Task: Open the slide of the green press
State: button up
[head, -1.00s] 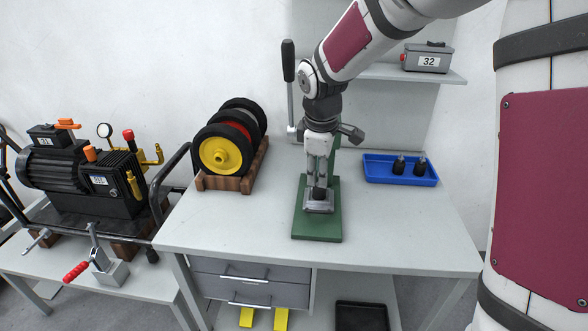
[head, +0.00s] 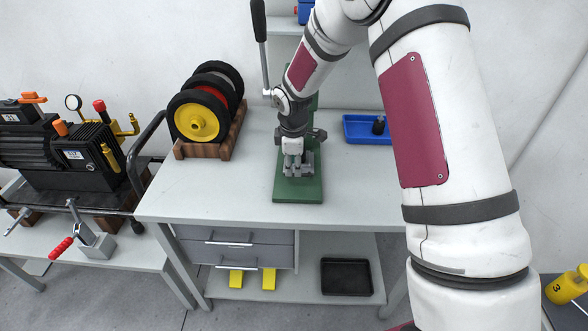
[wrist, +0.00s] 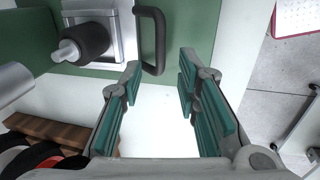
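The green press stands on the table, its green base (head: 298,193) showing below my gripper in the head view. In the wrist view its silver slide (wrist: 122,18) is at the upper left. A dark cylindrical part (wrist: 82,42) with a light metal tip lies at the slide. A black U-shaped handle (wrist: 154,42) stands out from the slide's right side. My gripper (wrist: 160,72) is open and empty, its teal-padded fingers apart just below the handle in the picture. In the head view my gripper (head: 297,163) hides much of the slide.
The press's black-gripped lever (head: 259,22) rises left of my arm. A wooden rack with wheels (head: 200,120) stands to the left. A blue tray (head: 352,138) holding a black part is to the right, partly hidden by my arm. The table's front (head: 230,205) is clear.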

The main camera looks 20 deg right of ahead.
jog(key=shift+w+f, duration=0.15)
jog(key=shift+f, duration=0.65)
jog(key=shift+w+f, duration=0.15)
jog(key=shift+f, duration=0.6)
grip_shut()
jog(key=shift+s, duration=0.1)
